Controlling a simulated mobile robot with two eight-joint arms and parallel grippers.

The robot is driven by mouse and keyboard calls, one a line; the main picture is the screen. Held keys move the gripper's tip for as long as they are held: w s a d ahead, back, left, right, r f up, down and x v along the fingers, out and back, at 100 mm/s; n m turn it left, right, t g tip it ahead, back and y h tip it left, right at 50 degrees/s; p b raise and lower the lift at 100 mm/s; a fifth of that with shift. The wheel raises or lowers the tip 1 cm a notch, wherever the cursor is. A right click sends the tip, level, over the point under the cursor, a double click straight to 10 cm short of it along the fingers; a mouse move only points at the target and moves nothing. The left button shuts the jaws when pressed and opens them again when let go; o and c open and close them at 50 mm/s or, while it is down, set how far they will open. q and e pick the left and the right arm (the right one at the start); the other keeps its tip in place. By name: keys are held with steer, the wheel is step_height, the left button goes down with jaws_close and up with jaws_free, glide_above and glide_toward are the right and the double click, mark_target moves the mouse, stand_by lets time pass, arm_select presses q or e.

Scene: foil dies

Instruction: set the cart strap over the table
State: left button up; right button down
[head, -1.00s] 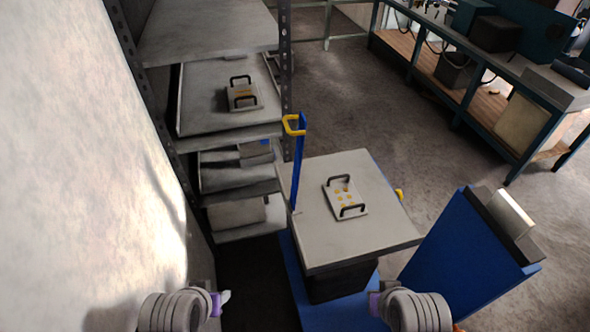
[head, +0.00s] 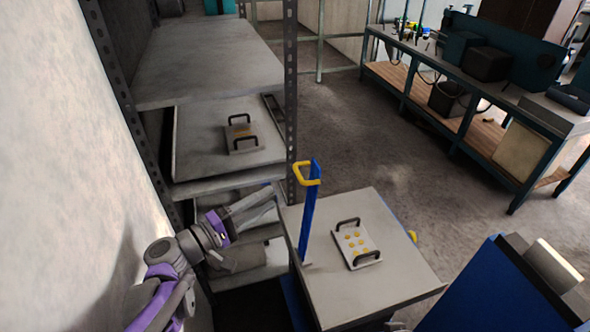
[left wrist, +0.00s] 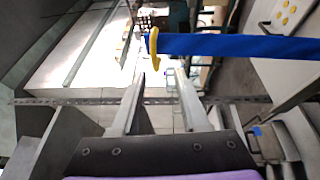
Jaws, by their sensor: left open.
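The cart strap (head: 309,215) is a blue upright band with a yellow hooked end (head: 307,173). It stands at the left side of the cart's grey table (head: 390,292). In the left wrist view the strap (left wrist: 240,45) runs across the upper right, its yellow hook (left wrist: 153,50) in front of the fingers. My left gripper (head: 268,196) is left of the strap and below the hook in the head view. Its open, empty fingers (left wrist: 160,88) show apart in the wrist view. I cannot tell whether they touch the hook. My right gripper is out of view.
A similar handled plate (head: 240,148) lies on the rack shelf (head: 190,165) at left. A blue panel (head: 480,290) stands at lower right. A workbench (head: 470,100) is beyond open floor.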

mark_target(299, 173)
arm_select(q)
steer(key=shift+t, duration=0.3)
steer(key=x, duration=0.7)
steer(key=p+x, duration=0.1)
steer(key=x, duration=0.3)
steer(key=shift+a+r, duration=0.15)
steer(key=shift+r, duration=0.15)
jaws_close()
stand_by(0.7)
